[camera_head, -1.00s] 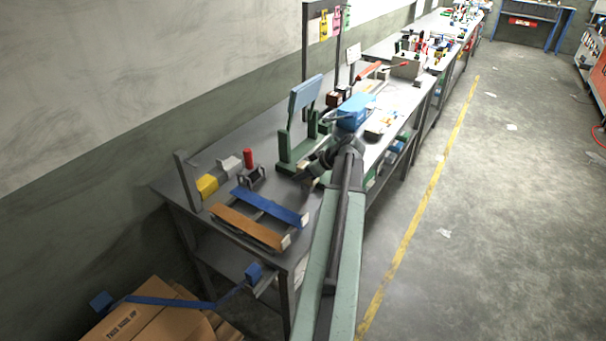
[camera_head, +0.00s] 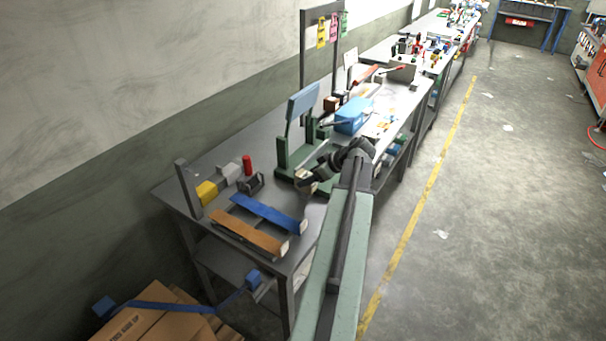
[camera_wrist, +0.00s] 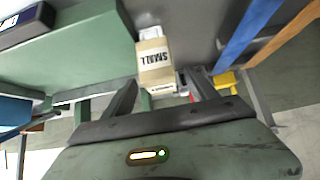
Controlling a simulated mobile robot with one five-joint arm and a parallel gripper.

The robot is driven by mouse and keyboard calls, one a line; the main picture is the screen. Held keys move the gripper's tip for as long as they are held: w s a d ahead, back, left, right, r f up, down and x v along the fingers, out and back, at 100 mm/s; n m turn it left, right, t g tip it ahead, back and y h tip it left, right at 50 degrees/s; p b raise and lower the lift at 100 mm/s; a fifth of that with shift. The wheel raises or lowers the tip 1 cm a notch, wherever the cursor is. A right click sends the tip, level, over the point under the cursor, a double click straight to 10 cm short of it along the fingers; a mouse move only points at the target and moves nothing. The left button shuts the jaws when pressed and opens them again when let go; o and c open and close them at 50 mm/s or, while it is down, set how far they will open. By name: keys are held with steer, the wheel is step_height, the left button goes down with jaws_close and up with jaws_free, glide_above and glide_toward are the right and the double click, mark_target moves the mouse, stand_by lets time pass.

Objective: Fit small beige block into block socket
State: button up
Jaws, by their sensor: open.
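The small beige block, marked SMALL, shows in the wrist view (camera_wrist: 156,64) beside the green base of a fixture. In the head view the beige block (camera_head: 301,174) is a small pale patch at the fixture's front right. My gripper (camera_wrist: 159,84) is open, one dark finger to each side of the block's near end; whether they touch it cannot be told. In the head view my gripper (camera_head: 308,182) is low over the bench beside the block. A white piece (camera_wrist: 150,33) shows at the block's far end. I cannot tell for sure which part is the block socket.
The green fixture (camera_head: 283,155) with its upright blue panel (camera_head: 303,101) stands beside my gripper. Orange (camera_head: 250,231) and blue (camera_head: 267,211) strips lie at the near end of the bench. A blue box (camera_head: 353,117) stands farther along.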

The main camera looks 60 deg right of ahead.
steer(key=v, duration=0.2)
steer(key=shift+s+r+p, duration=0.15)
steer(key=shift+r+p, duration=0.15)
steer(key=shift+p, duration=0.1)
steer(key=shift+f, duration=0.15)
